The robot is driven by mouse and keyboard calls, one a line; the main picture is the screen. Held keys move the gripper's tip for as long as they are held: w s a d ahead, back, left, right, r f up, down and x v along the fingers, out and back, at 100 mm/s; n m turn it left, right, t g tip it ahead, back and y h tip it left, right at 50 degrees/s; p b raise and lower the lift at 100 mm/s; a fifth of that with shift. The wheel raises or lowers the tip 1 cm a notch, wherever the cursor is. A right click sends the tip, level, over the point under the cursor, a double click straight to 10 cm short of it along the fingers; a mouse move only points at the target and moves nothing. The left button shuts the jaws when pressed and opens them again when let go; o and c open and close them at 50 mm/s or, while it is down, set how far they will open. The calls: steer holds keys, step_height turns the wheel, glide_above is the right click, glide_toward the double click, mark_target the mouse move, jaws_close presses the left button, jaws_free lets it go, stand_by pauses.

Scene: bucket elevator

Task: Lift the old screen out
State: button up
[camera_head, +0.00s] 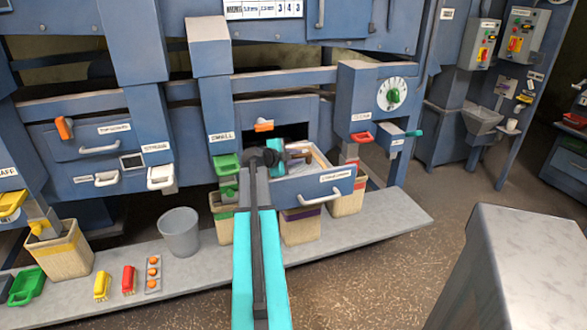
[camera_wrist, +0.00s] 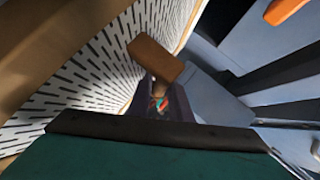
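The open drawer (camera_head: 315,187) in the middle of the blue machine holds a wooden-framed screen, partly hidden by my gripper (camera_head: 276,156). In the wrist view the slotted, pale screen (camera_wrist: 80,90) fills the left side, tilted in the picture, with a wooden frame bar (camera_wrist: 60,35). A brown tab (camera_wrist: 155,58) stands at the screen's edge, close in front of the wrist camera. My gripper is at the drawer's left inside part. Its fingers are not clear in either view, so I cannot tell whether it touches the tab.
An orange handle (camera_head: 264,126) sits above the drawer opening. A green spout (camera_head: 227,163) is to the left and a red one (camera_head: 361,137) to the right. Bins and a grey bucket (camera_head: 179,232) stand on the ledge below. A grey block (camera_head: 525,260) is at front right.

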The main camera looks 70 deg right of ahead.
jaws_close()
steer(key=shift+r, duration=0.25)
step_height(320, 180, up, 18)
steer(key=b, duration=0.1)
steer(key=shift+f+b, duration=0.15)
steer(key=shift+b, duration=0.15)
stand_by(0.6)
stand_by(0.6)
